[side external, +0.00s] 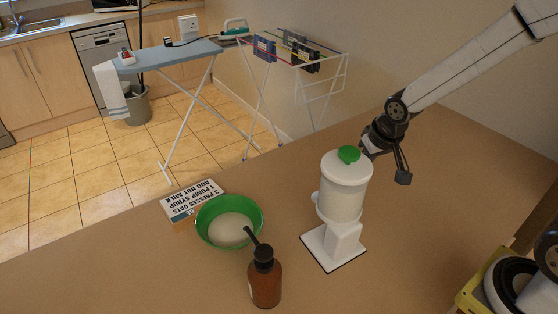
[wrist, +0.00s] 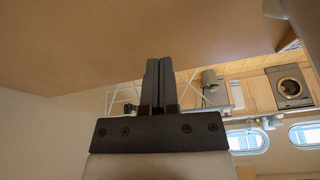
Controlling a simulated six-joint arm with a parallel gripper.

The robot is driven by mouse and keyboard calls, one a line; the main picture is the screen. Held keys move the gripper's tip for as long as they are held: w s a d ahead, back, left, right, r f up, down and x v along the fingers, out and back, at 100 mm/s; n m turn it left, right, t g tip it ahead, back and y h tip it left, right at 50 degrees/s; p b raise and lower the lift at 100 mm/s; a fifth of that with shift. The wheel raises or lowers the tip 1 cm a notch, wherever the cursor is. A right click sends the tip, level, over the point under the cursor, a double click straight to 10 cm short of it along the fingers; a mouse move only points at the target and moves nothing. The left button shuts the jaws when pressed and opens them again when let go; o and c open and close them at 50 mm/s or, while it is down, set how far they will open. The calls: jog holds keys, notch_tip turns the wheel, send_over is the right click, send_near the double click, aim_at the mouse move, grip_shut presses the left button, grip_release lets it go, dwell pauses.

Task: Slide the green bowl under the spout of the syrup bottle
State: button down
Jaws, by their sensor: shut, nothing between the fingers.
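The green bowl (side external: 205,236) stands on the brown table with pale contents inside. The brown syrup bottle (side external: 265,285) has a black pump top, and its spout (side external: 251,235) points up and left, over the bowl's right rim in the side external view. I cannot tell how far over the bowl it reaches. My gripper (side external: 402,177) is behind and right of the white dispenser, well apart from the bowl and bottle. In the wrist view my gripper (wrist: 159,62) has its two fingers together with nothing between them. Neither bowl nor bottle shows in the wrist view.
A white dispenser (side external: 344,190) with a green lid stands between my gripper and the bowl. The table's right middle is clear. A yellow-edged item (side external: 470,295) is at the lower right.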

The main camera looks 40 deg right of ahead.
jog(key=w+a, duration=0.5)
jog(key=w, duration=0.9)
jog(key=r+n, duration=0.2)
send_over(220, 223)
jog(key=w+d, duration=0.2)
jog(key=w, duration=0.3)
jog(key=shift+f, duration=0.25)
jog(key=shift+w, duration=0.1)
jog(key=x, duration=1)
jog(key=shift+a+f, duration=0.1)
jog(key=shift+s, duration=0.55)
jog(key=shift+s+a, duration=0.15)
jog(key=shift+s, duration=1.4)
